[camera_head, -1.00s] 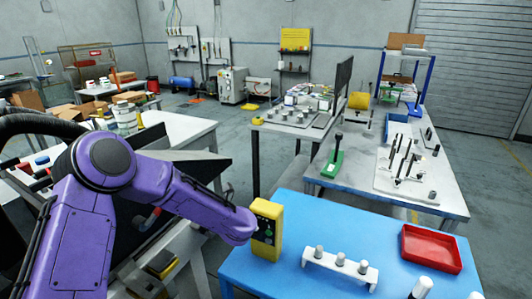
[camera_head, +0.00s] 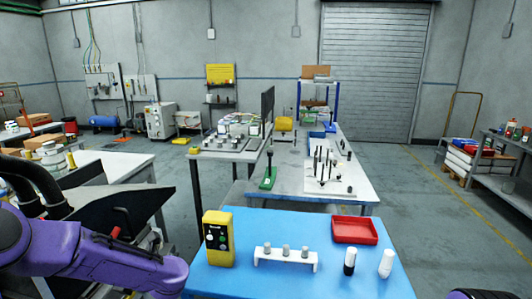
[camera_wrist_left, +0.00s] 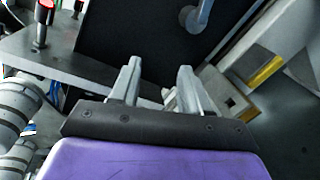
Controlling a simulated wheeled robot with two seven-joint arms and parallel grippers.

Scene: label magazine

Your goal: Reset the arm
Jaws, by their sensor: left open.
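My left arm (camera_head: 95,262) is purple and comes in from the left edge in the head view, low beside the blue table. Its gripper is out of sight there. In the left wrist view my left gripper (camera_wrist_left: 158,74) has its two grey fingers apart with nothing between them. A dark flat panel (camera_wrist_left: 140,35) lies behind the fingers. My right gripper is not seen.
The blue table (camera_head: 330,282) bears a yellow control box (camera_head: 218,240), a white stand (camera_head: 286,259) with grey pegs, a red tray (camera_head: 355,230) and two bottles (camera_head: 349,262). A grey table (camera_head: 338,186) stands behind. Floor at right (camera_head: 435,225) is open.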

